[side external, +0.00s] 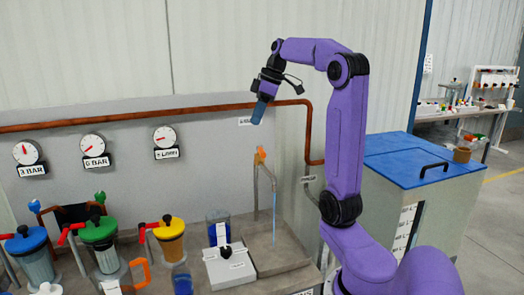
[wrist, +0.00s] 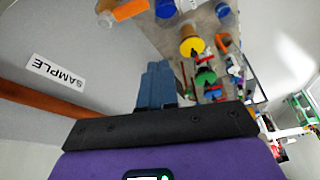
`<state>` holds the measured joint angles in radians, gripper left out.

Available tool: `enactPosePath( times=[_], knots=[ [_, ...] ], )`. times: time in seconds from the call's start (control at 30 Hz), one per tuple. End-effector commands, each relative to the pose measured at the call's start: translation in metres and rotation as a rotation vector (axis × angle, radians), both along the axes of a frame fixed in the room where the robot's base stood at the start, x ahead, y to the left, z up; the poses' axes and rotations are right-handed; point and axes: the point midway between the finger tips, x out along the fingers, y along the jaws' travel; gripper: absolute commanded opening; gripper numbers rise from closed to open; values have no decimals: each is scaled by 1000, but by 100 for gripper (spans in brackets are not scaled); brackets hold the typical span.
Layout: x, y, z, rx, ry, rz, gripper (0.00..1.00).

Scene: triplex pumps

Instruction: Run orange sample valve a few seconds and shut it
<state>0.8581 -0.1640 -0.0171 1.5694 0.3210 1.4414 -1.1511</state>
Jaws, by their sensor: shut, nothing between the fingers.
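The orange sample valve (side external: 260,155) sits on top of a thin grey spout pipe (side external: 256,190) at the wall. Its handle stands roughly upright. A thin pale blue stream (side external: 274,215) runs from the spout down to the sink tray (side external: 262,250). My gripper (side external: 259,112), with blue fingers, is shut and empty, a short way above the valve and apart from it. In the wrist view the shut fingers (wrist: 157,75) point away from the camera, and an orange part, probably the valve (wrist: 130,9), shows at the top edge.
A white SAMPLE label (wrist: 56,72) is on the wall beside a copper pipe (side external: 130,115). Several gauges (side external: 94,145) hang left. Green (side external: 98,230) and yellow-lidded (side external: 169,228) filters and a blue beaker (side external: 217,225) stand left of the sink. A blue-topped cabinet (side external: 410,160) is right.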

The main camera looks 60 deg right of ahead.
Motion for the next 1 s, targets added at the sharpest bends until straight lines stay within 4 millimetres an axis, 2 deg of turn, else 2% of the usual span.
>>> enactPosePath(
  times=[0.07, 0.17, 0.2, 0.23, 0.37, 0.8, 1.0],
  knots=[
    [0, 0, 0, 0, 0, 0, 0],
    [0, -1, 1, 2, 2, -8, 29],
    [0, -1, 1, 7, 7, -22, 42],
    [0, -2, 2, 12, 11, -41, 45],
    [-2, -11, 11, 56, 52, -195, 45],
    [-21, -49, 52, 250, 261, -1051, 45],
    [-28, -57, 61, 289, 308, -1278, 45]
  ],
)
